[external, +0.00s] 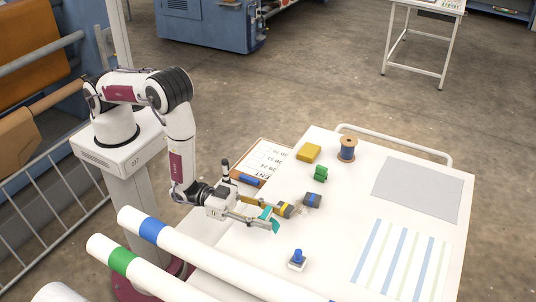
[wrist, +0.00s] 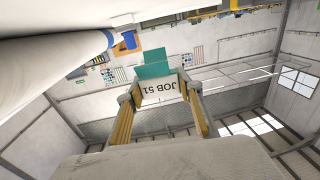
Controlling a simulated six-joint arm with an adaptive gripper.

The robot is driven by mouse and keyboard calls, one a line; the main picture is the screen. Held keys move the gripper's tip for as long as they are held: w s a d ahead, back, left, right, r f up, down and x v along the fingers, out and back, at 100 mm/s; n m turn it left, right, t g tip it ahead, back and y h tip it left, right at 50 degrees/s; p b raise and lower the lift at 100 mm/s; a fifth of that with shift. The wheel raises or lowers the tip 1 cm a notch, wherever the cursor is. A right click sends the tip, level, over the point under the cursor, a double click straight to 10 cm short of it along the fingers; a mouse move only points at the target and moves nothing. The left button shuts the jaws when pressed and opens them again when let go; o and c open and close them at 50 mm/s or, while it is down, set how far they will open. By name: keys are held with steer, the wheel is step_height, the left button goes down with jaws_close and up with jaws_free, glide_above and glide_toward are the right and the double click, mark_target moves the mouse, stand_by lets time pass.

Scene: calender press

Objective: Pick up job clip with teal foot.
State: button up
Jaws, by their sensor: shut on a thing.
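The job clip is a white card reading "JOB 51" (wrist: 163,90) with a teal foot (wrist: 153,62), seen in the wrist view. The lettering is upside down there. My gripper (wrist: 160,93) is shut on it, one yellow finger on each side of the white card, and the teal foot sticks out past the fingertips. In the external view the teal foot (external: 275,226) shows at the end of my gripper (external: 264,214), over the left part of the white table. The white card is hard to make out there, and I cannot tell its exact height above the table.
A blue-knobbed piece (external: 298,258) stands in front. White rolls (external: 185,240) lie at front left. A grey sheet (external: 417,188) lies at right.

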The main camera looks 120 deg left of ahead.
mark_target(266, 212)
steer(key=shift+r, duration=2)
